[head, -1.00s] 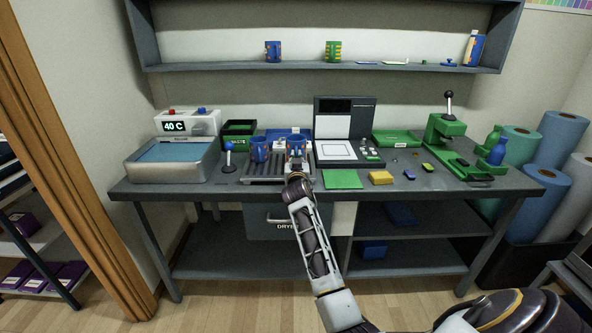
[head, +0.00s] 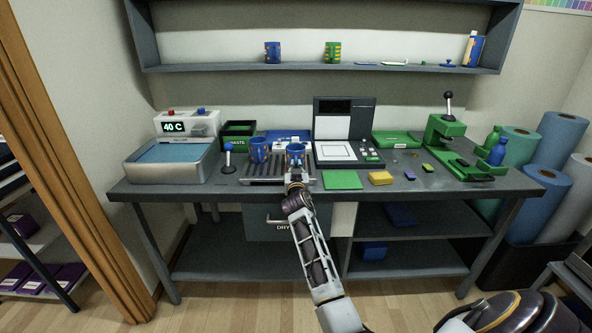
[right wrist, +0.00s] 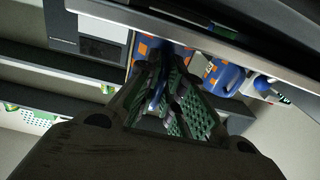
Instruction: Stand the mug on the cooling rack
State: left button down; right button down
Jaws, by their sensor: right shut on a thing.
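A blue mug with orange marks (head: 295,152) is upright in my right gripper (head: 296,168), over the right end of the cooling rack (head: 262,181). I cannot tell whether its base touches the rack. In the right wrist view the fingers (right wrist: 168,95) are closed on this mug (right wrist: 148,52), which they partly hide. A second blue and orange mug (head: 259,150) stands on the rack just left of the held one; it also shows in the right wrist view (right wrist: 222,76). My left gripper is not in view.
Right of the rack are a green pad (head: 342,180), a yellow block (head: 380,178) and a grey machine (head: 345,130). A blue box (head: 288,135) lies behind the mugs.

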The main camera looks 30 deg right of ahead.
jog(key=shift+r, duration=0.1)
jog(key=c, duration=2)
grip_release()
jog(key=o, duration=0.5)
jog(key=shift+c, duration=0.2)
